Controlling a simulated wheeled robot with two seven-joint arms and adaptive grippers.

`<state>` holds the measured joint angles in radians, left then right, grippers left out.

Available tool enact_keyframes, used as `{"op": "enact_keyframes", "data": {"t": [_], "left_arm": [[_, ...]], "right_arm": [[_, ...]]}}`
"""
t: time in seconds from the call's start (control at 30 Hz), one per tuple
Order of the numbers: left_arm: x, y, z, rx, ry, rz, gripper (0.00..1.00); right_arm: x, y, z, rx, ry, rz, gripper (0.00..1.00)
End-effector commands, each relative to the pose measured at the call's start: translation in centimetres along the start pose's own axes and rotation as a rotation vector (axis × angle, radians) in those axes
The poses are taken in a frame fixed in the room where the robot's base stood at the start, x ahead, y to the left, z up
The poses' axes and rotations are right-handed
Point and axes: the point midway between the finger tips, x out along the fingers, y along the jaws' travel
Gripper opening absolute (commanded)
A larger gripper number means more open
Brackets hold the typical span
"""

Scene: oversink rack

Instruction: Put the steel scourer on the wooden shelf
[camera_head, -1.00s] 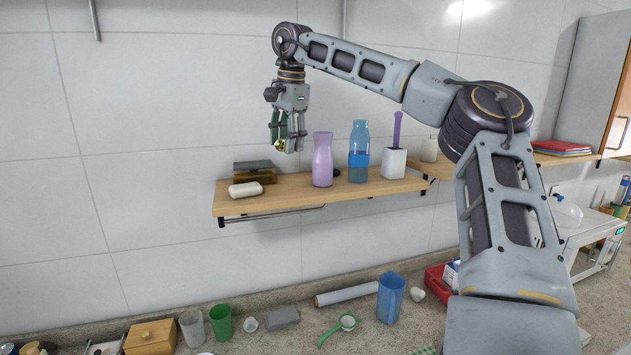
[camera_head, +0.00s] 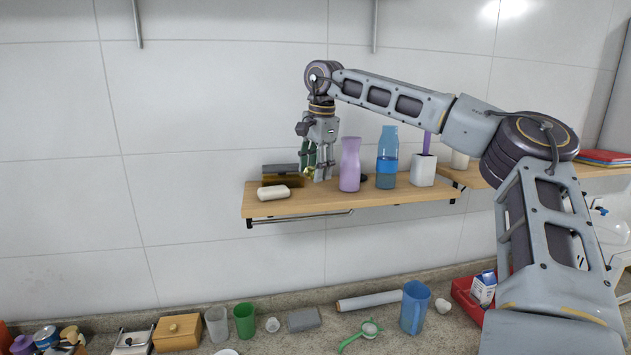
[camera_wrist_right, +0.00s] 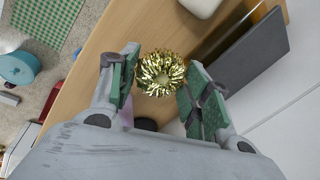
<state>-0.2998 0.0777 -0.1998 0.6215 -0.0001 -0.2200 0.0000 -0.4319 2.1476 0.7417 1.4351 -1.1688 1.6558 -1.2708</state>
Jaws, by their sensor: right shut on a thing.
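I cannot tell whether the scourer touches the wood. The shelf also fills much of the right wrist view (camera_wrist_right: 100,45). My left gripper is in neither view.
The shelf's front strip is clear.

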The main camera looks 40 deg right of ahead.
Motion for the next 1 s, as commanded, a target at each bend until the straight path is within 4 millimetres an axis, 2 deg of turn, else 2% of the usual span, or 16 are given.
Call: {"op": "enact_keyframes", "data": {"t": [0.17,0.53,1.0], "left_arm": [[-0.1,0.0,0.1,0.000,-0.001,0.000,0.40],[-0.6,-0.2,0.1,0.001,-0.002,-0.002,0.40],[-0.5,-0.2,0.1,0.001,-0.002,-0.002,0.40]], "right_arm": [[0.5,0.1,0.0,0.000,-0.001,0.001,0.26],[3.5,0.8,0.1,0.000,0.000,0.001,0.26],[3.9,0.8,0.1,0.000,0.000,0.000,0.26]]}}
